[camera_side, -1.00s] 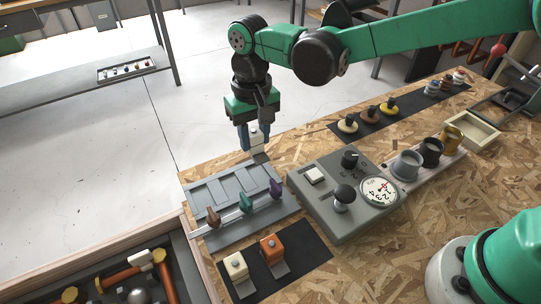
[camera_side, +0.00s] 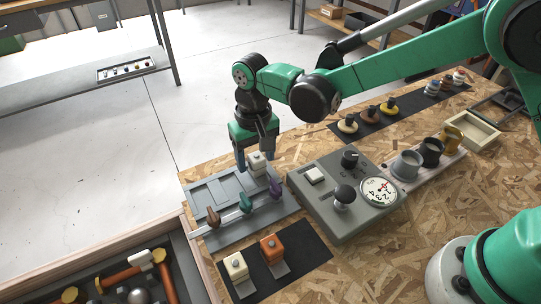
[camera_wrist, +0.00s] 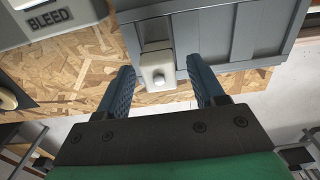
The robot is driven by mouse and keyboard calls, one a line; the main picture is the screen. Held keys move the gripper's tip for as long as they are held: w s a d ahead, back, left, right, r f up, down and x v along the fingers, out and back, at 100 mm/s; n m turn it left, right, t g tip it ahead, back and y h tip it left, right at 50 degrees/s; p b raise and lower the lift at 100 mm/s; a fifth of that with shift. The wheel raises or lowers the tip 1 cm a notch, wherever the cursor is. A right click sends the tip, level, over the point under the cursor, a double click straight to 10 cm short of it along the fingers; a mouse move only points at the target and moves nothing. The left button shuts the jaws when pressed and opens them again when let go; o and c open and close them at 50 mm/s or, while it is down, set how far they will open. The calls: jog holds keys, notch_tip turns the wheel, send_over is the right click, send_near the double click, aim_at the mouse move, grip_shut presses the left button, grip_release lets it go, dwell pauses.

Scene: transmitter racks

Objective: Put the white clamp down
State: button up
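The white clamp (camera_side: 257,163) is at the right end of the grey slotted rack (camera_side: 213,236). In the wrist view the clamp's pale block (camera_wrist: 157,74) is at the rack's near edge, and its grey plate runs toward the rack. Whether the plate lies fully down in its slot is hard to tell. My gripper (camera_side: 256,161) points down over it in the side view. In the wrist view my gripper (camera_wrist: 163,80) is open, with one blue finger on each side of the clamp and a visible gap on both sides.
Brown, green and purple levers (camera_side: 245,203) stand along the rack's front. The grey control box (camera_side: 345,222) with knobs and a dial is close on the right. A cream clamp (camera_side: 236,265) and an orange clamp (camera_side: 272,248) are on a dark mat in front.

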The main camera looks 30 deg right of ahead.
aim_at(256, 155)
jog(key=shift+r, duration=0.15)
notch_tip(256, 155, up, 12)
jog(key=s+d+f+t, duration=0.1)
jog(key=s+d+t, duration=0.6)
jog(key=d, duration=0.9)
jog(key=s, duration=0.3)
jog(key=shift+s+d, duration=0.15)
jog(key=shift+d, duration=0.2)
jog(key=shift+o, duration=0.3)
